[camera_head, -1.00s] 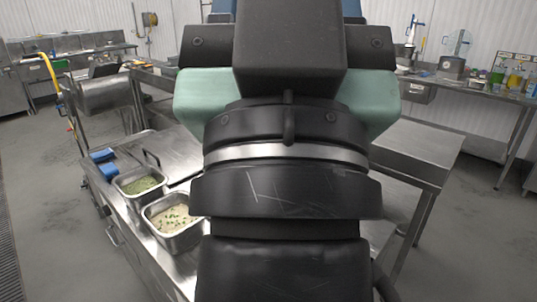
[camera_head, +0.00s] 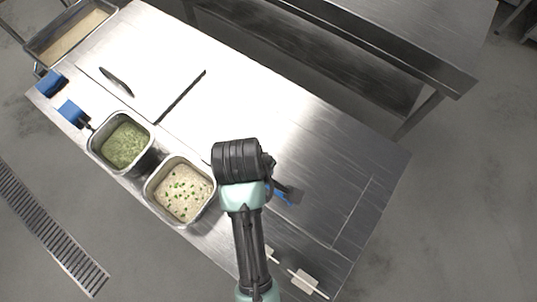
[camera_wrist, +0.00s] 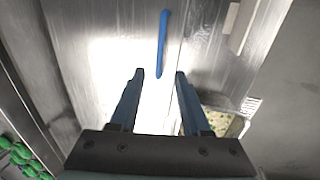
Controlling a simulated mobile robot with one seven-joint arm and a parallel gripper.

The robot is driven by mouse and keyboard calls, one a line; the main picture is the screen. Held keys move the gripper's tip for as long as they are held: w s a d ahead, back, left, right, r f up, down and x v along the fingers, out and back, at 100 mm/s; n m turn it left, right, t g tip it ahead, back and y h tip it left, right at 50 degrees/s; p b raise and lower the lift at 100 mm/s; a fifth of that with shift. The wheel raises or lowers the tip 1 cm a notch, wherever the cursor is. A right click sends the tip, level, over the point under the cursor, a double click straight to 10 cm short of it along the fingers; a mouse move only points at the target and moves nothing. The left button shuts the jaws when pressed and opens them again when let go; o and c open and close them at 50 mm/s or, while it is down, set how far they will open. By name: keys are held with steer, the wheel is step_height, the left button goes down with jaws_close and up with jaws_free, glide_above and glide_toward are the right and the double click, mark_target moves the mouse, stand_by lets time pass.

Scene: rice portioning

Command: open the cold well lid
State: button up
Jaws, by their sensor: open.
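A flat steel panel with a dark bar handle (camera_head: 116,82), seemingly the cold well lid (camera_head: 145,65), lies flush and shut in the counter's upper left in the head view. A thin dark strip runs along its right side. My gripper (camera_wrist: 160,73) is open and empty in the wrist view, its two blue fingers apart over bright steel. In the head view my gripper (camera_head: 284,192) is partly hidden by my arm, lower right of the lid and apart from it. A bright blue bar (camera_wrist: 163,42) shows ahead of the fingers; what it belongs to is unclear.
A pan of green food (camera_head: 124,146) and a pan of pale rice (camera_head: 184,192) sit along the counter's left edge. Blue blocks (camera_head: 72,112) are near the upper-left corner. White pieces (camera_head: 303,281) lie at the front. The counter's (camera_head: 320,150) right half is mostly bare.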

mark_target(270, 187)
steer(key=f, duration=0.4)
steer(key=w+d+f, duration=0.1)
steer(key=f, duration=0.3)
steer(key=f+p, duration=0.1)
steer(key=f, duration=0.3)
steer(key=shift+w+d+f, duration=0.1)
steer(key=shift+w+d, duration=0.2)
steer(key=shift+w, duration=0.05)
jaws_close()
stand_by(0.9)
